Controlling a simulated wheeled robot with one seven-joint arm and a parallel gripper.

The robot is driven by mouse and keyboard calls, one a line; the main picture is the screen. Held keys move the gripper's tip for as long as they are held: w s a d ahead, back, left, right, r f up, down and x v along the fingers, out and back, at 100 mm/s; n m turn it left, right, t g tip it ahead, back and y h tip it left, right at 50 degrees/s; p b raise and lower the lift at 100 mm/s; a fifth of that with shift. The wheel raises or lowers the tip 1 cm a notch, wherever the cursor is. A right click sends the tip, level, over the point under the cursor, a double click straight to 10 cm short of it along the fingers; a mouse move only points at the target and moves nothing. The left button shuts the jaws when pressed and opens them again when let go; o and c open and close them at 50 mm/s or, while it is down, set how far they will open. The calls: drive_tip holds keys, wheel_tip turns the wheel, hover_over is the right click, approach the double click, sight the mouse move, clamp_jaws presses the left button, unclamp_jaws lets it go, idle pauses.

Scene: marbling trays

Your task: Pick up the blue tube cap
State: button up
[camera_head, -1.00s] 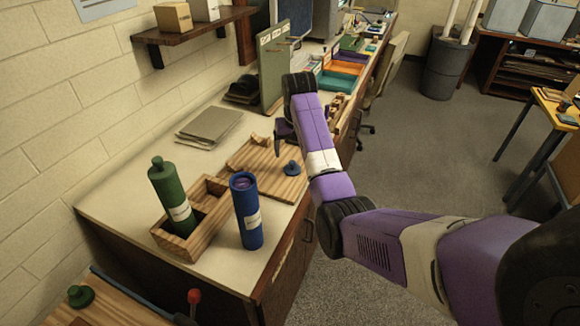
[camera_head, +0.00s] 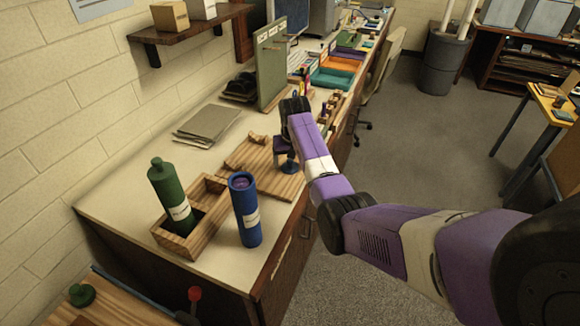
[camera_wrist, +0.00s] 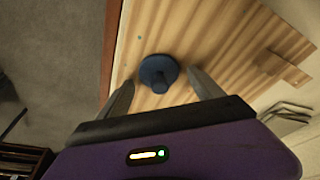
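The blue tube cap (camera_wrist: 159,72) lies on a wooden board in the wrist view, knob toward the camera. My gripper (camera_wrist: 163,90) is open, with one finger on each side of the cap and the cap at the level of the fingertips. In the head view my gripper (camera_head: 287,160) is just above the cap (camera_head: 289,168), and hides part of it. The open blue tube (camera_head: 246,212) stands upright on the counter, in front of the board.
A green capped tube (camera_head: 170,195) leans in a wooden box (camera_head: 191,243) on the counter. The wooden board (camera_head: 257,157) has raised pieces at its back.

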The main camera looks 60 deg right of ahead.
drive_tip(key=c, duration=1.2)
